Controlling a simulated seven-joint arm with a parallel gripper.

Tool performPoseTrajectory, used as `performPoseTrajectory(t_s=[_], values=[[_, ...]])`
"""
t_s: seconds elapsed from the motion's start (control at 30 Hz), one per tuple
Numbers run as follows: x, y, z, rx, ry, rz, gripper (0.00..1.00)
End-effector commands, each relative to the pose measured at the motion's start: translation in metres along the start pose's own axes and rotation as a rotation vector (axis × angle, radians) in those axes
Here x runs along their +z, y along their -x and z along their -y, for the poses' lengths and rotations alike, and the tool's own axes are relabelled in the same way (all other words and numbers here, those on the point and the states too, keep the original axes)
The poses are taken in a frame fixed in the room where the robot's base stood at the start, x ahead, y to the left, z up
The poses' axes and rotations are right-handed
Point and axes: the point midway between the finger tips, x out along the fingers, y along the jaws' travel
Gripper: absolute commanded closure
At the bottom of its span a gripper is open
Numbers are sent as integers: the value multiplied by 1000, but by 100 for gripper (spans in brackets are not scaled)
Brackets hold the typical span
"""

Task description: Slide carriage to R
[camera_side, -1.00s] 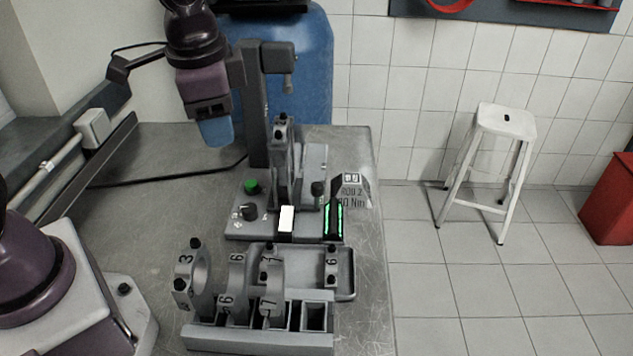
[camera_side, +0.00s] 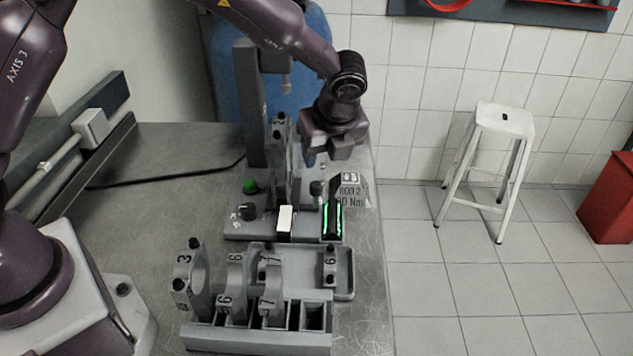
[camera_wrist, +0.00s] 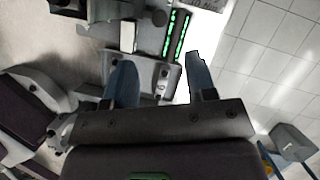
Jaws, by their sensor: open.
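The grey press-like fixture (camera_side: 262,226) stands on the bench with a tall column (camera_side: 250,110), an upright ring part (camera_side: 281,165) and a black knob (camera_side: 316,188) at its right. I cannot tell for certain which part is the carriage; no R mark is readable. My gripper (camera_side: 330,155) hangs just right of the ring part, above the knob, and hides part of the fixture's right side. In the wrist view my gripper (camera_wrist: 160,70) shows two blue fingers spread apart with nothing held; the knob also shows there (camera_wrist: 158,17), beyond the fingers.
A green button (camera_side: 250,187), white block (camera_side: 285,219) and green-lit black display (camera_side: 332,220) sit at the fixture's front. Nearer are a shallow tray (camera_side: 345,285) and a slotted rack (camera_side: 255,340) holding numbered caps.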

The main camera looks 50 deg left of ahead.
Motion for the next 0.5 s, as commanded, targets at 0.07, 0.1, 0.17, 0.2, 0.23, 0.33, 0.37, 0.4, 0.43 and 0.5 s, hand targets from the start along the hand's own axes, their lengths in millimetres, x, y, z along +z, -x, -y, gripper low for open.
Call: performPoseTrajectory(t_s=[0.07, 0.1, 0.17, 0.2, 0.23, 0.33, 0.37, 0.4, 0.43, 0.5], values=[[0, -16, -1, 6, 1, -1, 49], [0, -25, -1, 6, 2, -1, 49], [0, -38, -2, 6, 2, -1, 49], [0, -47, -2, 7, 2, -1, 49], [0, -53, -1, 6, 2, -1, 49], [0, -73, -1, 5, 3, -2, 49], [0, -79, -2, 6, 4, -2, 49], [0, -85, -2, 5, 4, -1, 49], [0, -90, -2, 4, 4, -1, 49], [0, -99, -1, 3, 4, -1, 49]])
